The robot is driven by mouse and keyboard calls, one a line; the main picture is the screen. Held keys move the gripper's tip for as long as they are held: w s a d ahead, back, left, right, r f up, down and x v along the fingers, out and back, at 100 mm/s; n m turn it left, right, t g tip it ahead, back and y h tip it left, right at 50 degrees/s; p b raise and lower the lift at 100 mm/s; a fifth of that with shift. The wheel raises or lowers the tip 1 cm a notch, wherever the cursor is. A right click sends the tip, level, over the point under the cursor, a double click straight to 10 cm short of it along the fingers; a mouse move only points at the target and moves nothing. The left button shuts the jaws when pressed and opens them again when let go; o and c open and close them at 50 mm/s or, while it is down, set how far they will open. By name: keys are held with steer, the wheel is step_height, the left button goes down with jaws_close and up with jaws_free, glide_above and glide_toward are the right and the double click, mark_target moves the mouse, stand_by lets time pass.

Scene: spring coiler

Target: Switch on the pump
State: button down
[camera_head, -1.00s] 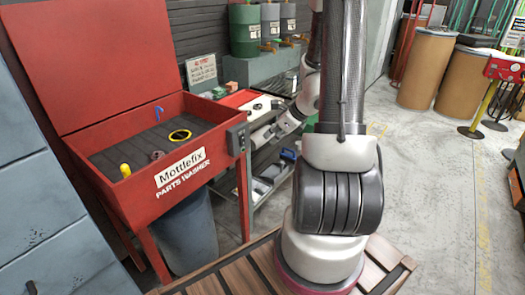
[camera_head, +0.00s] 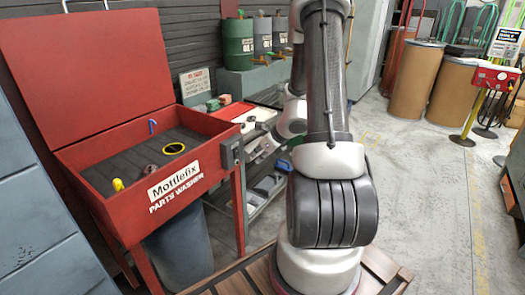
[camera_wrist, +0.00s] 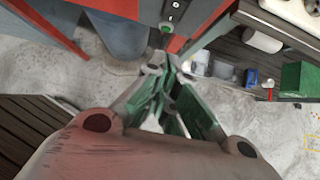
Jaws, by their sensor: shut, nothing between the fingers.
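The red parts washer (camera_head: 135,215) stands at the left with its lid up. A grey switch box (camera_head: 232,151) sits on its right front corner. In the wrist view the switch box (camera_wrist: 175,12) is at the top centre, dark, with small white marks and a green button (camera_wrist: 166,29) at its lower end. My gripper (camera_wrist: 163,66) is shut and empty, its fingertips pointing up the picture just below that button. Whether they touch it, I cannot tell. In the head view my gripper (camera_head: 254,143) is just right of the switch box, partly hidden by my arm.
A grey bin (camera_head: 180,250) stands underneath. A shelf cart with small items (camera_head: 268,185) stands right of the washer. Open floor lies at the right.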

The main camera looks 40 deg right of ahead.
mark_target(237, 153)
steer(key=w+a+f, duration=0.2)
steer(key=w+f, duration=0.1)
steer(key=w, duration=0.2)
steer(key=shift+w+f, duration=0.2)
steer(key=shift+w, duration=0.2)
steer(key=shift+w+a, duration=0.1)
steer(key=shift+w+f, duration=0.1)
steer(key=shift+w, duration=0.05)
steer(key=shift+r, duration=0.85)
